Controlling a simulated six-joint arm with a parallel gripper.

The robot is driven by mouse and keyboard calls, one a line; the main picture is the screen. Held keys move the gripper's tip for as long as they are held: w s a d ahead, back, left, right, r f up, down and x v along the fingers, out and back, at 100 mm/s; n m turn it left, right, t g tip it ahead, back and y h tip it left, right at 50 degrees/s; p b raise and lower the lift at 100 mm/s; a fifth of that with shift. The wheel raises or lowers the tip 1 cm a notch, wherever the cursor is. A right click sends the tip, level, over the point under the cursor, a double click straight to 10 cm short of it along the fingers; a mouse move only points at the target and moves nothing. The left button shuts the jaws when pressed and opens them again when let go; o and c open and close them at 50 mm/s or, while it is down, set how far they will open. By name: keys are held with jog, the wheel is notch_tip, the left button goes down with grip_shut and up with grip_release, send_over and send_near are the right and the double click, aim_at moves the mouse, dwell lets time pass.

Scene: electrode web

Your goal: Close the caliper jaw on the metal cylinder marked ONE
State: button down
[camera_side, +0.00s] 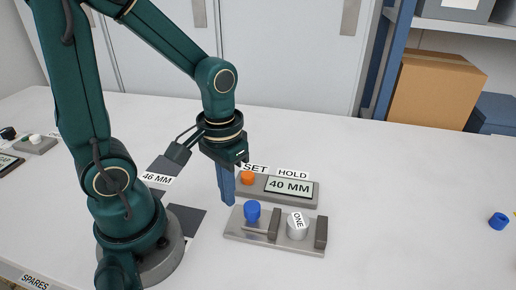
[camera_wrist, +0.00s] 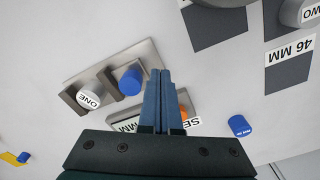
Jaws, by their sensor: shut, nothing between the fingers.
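The caliper (camera_side: 240,236) is a grey plate with a blue knob (camera_side: 252,211), an upright sliding jaw (camera_side: 274,225) and a fixed end block (camera_side: 321,232). The pale metal cylinder marked ONE (camera_side: 298,229) stands between jaw and block, with a narrow gap visible on the jaw side. In the wrist view the cylinder (camera_wrist: 90,98) and knob (camera_wrist: 131,81) lie left of my fingers. My gripper (camera_side: 228,203) points down, blue fingers together and empty, just left of the knob in the side view. It appears apart from the knob; its exact height is unclear.
Behind the caliper is a display box (camera_side: 289,187) reading 40 MM, with an orange SET button (camera_side: 247,178). Dark pads (camera_side: 186,221) and a 46 MM label (camera_side: 156,179) lie left. A blue part (camera_side: 498,221) lies far right. The table between is clear.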

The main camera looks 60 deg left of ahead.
aim_at(246, 205)
dwell(0.6)
jog(key=shift+f, duration=1.6)
jog(key=shift+w+d, duration=1.65)
dwell(1.1)
jog(key=shift+s+a, duration=0.15)
jog(key=shift+a, duration=0.05)
jog(key=shift+s+a, duration=0.25)
jog(key=shift+r, duration=4)
